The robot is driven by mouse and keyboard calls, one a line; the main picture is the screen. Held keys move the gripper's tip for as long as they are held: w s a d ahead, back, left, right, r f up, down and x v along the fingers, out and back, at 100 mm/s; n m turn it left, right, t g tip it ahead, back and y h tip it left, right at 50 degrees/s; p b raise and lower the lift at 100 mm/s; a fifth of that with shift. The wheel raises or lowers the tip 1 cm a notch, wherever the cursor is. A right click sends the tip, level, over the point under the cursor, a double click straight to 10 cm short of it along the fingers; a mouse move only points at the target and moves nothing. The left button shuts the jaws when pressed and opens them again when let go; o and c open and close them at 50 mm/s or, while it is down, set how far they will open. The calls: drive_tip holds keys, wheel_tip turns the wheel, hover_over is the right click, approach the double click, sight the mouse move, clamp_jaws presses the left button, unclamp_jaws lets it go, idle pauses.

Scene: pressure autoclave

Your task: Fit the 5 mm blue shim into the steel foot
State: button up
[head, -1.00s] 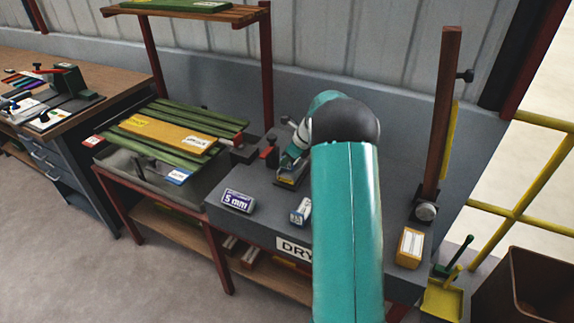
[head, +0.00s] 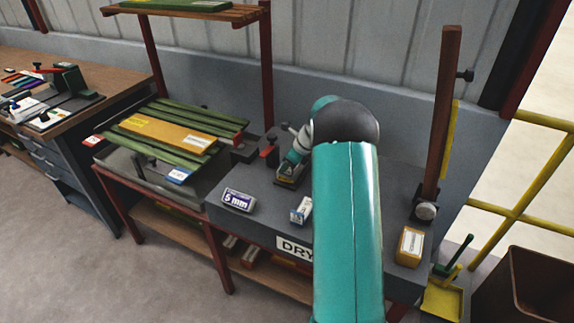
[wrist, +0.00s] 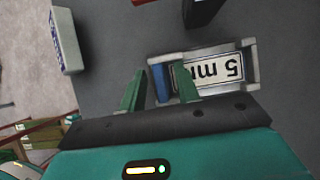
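The steel foot (wrist: 250,64) lies on the grey bench top in the wrist view, a pale metal frame around a white "5 mm" label that reads upside down. The blue shim (wrist: 160,84) is at the left end of the foot. My gripper (wrist: 160,88) has its two green fingers apart, one on each side of the shim. A narrow gap shows between the left finger and the shim; contact at the right finger is unclear. In the head view my gripper (head: 291,170) is low over the foot, which it mostly hides.
A red-topped clamp (head: 270,155) is close to my gripper. A post (head: 442,120) and yellow box (head: 410,245) are to the right. Green slats (head: 170,118) lie left.

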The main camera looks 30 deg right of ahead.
drive_tip(key=v, duration=1.2)
drive_tip(key=s+a+r+n, duration=0.4)
drive_tip(key=a+r+n, duration=0.4)
drive_tip(key=a, duration=0.4)
drive_tip(key=s+a+r+n+h, duration=0.1)
drive_tip(key=s+a+r+n, duration=0.3)
drive_tip(key=s+a+n, duration=0.3)
drive_tip(key=s+a+r+n+h, duration=0.1)
drive_tip(key=s+a+r+n, duration=0.2)
drive_tip(key=s+a+n, duration=0.45)
drive_tip(key=s+a+f+n+h, duration=0.1)
drive_tip(key=s+a+f+n, duration=0.1)
drive_tip(key=s+a+n, duration=0.5)
drive_tip(key=s, duration=0.3)
drive_tip(key=shift+s, duration=0.25)
drive_tip(key=shift+s+d+n, duration=0.1)
drive_tip(key=shift+n, duration=0.15)
